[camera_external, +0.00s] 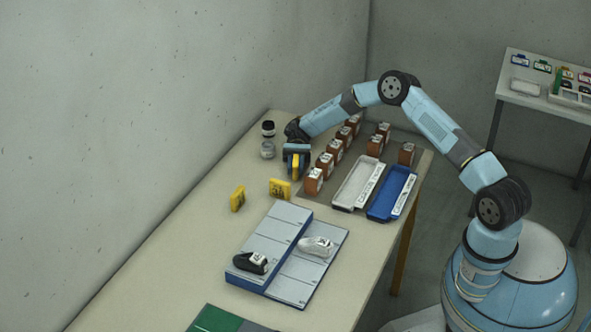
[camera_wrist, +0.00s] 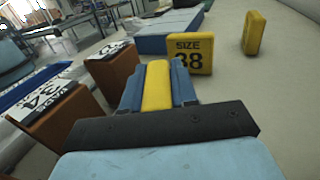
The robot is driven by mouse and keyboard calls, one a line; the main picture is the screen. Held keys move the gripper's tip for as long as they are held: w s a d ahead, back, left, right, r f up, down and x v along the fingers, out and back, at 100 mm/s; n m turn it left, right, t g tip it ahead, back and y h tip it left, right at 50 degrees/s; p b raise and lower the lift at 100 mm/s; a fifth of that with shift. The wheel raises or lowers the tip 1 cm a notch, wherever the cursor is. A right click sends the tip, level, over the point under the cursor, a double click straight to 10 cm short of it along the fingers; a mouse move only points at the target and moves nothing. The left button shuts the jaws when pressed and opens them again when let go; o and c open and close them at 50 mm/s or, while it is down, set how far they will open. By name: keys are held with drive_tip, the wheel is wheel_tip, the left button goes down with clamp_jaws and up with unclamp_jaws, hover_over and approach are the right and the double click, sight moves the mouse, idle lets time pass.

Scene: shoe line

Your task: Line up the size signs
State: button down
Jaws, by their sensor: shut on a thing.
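My gripper (camera_external: 296,172) is shut on a yellow size sign (camera_external: 295,165), low over the table beside the row of brown boxes. In the wrist view the held sign (camera_wrist: 157,85) lies between the blue fingers; its lettering is hidden. A second yellow sign (camera_external: 280,187) stands upright just in front of the gripper. In the wrist view this sign (camera_wrist: 188,54) reads "SIZE 38". A third yellow sign (camera_external: 238,198) stands to its left, turned at a different angle; it also shows in the wrist view (camera_wrist: 254,33), number not readable.
Several brown labelled boxes (camera_external: 314,181) stand close right of the gripper. A white tray (camera_external: 357,185) and a blue tray (camera_external: 391,194) lie beyond them. A stepped rack (camera_external: 283,222) holds a black shoe (camera_external: 251,262) and a white shoe (camera_external: 316,246). A jar (camera_external: 268,148) stands behind.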

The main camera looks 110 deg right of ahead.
drive_tip(key=shift+f, duration=0.2)
drive_tip(key=c, duration=0.8)
unclamp_jaws()
